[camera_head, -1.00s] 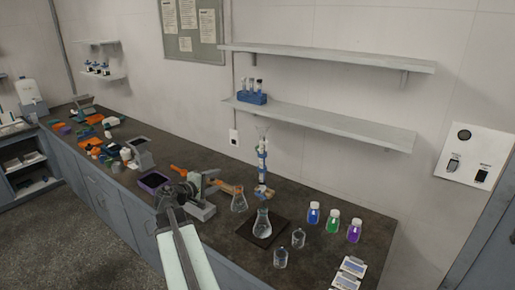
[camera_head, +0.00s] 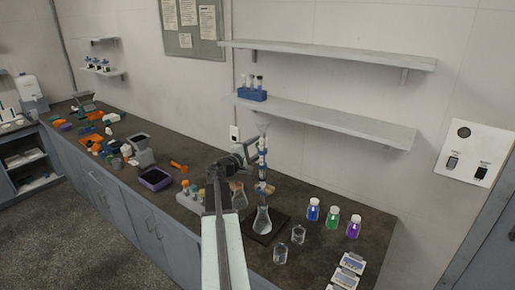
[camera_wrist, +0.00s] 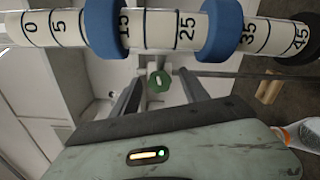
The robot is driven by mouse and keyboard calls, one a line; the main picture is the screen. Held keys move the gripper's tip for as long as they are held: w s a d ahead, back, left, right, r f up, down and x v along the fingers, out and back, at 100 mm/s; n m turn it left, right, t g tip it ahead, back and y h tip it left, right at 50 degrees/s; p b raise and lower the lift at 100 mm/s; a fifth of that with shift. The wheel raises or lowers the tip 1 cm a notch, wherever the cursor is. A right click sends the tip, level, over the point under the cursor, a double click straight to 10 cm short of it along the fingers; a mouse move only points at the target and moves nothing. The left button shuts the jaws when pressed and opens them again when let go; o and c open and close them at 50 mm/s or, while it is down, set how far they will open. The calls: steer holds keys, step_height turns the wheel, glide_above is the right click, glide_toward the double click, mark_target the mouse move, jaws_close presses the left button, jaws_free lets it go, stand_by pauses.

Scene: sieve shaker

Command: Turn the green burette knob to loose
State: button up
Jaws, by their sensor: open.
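The burette (camera_head: 262,160) stands upright with blue bands, above a clear flask (camera_head: 262,221) on a dark square plate (camera_head: 281,222). In the wrist view the burette (camera_wrist: 160,27) crosses the top of the picture, with its number scale and blue bands. The green burette knob (camera_wrist: 159,82) shows small between the fingertips, with a pale mark in its centre. My gripper (camera_wrist: 161,76) is open, a finger on either side of the knob in the picture; I cannot tell whether they touch it. In the head view my gripper (camera_head: 250,150) is just left of the burette, and the knob cannot be made out.
Another flask (camera_head: 238,196) stands close left of the burette. Two small beakers (camera_head: 280,254) and several coloured bottles (camera_head: 333,220) stand to the right. A shelf (camera_head: 325,125) runs along the wall behind.

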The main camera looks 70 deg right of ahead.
jaws_close()
steer(key=shift+n, duration=0.8)
jaws_free()
steer(key=v, duration=0.8)
steer(key=shift+d, duration=0.1)
